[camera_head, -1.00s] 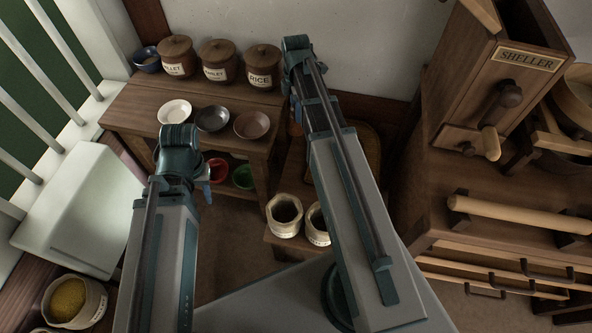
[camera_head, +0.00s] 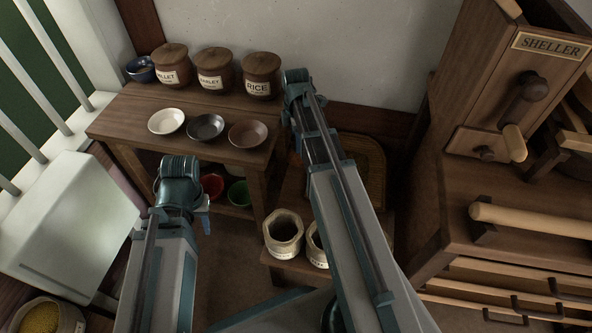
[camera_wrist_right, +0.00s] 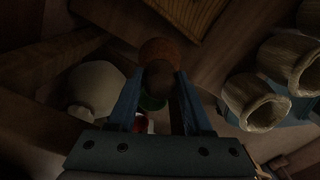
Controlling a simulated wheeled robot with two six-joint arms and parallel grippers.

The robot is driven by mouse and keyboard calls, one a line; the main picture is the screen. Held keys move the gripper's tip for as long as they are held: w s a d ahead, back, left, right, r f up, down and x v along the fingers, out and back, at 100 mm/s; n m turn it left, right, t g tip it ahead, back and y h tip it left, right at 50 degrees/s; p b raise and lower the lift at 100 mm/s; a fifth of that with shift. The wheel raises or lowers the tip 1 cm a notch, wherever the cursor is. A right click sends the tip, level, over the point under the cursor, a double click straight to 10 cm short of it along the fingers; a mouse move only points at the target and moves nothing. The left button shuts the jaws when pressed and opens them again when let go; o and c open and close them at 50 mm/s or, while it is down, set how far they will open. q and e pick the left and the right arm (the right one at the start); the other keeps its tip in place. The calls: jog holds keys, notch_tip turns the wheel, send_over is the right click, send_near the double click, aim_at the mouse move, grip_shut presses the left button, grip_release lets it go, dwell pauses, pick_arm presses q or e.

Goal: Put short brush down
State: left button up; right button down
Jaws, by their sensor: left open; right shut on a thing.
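My right gripper (camera_wrist_right: 159,76) is shut on a dark, rounded brown thing, which I take to be the short brush (camera_wrist_right: 158,82). An orange-brown, bristle-like part (camera_wrist_right: 158,50) shows just beyond it. In the head view my right arm reaches up the middle toward the wall, and its jaws and the brush are mostly hidden behind the arm. My left gripper (camera_head: 204,205) is open, in front of the low shelf, with its fingers mostly hidden by the wrist.
A wooden shelf (camera_head: 110,124) bears lidded jars (camera_head: 215,70) and small bowls (camera_head: 166,121). Pale pots (camera_head: 283,233) stand on a low stool beside my right arm. A woven tray (camera_head: 366,165) lies behind that arm. The sheller (camera_head: 530,85) and drawers stand on the right.

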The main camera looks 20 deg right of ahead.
aim_at(296, 155)
notch_tip(296, 155, down, 7)
jog(key=b, duration=0.6)
jog(key=shift+f, duration=0.1)
jog(key=shift+f, duration=0.15)
notch_tip(296, 155, down, 4)
jog(key=b, duration=0.3)
jog(key=shift+r+b, duration=0.2)
jog(key=shift+b, duration=0.2)
jog(key=shift+f, duration=0.15)
jog(key=shift+c, duration=1.6)
grip_release()
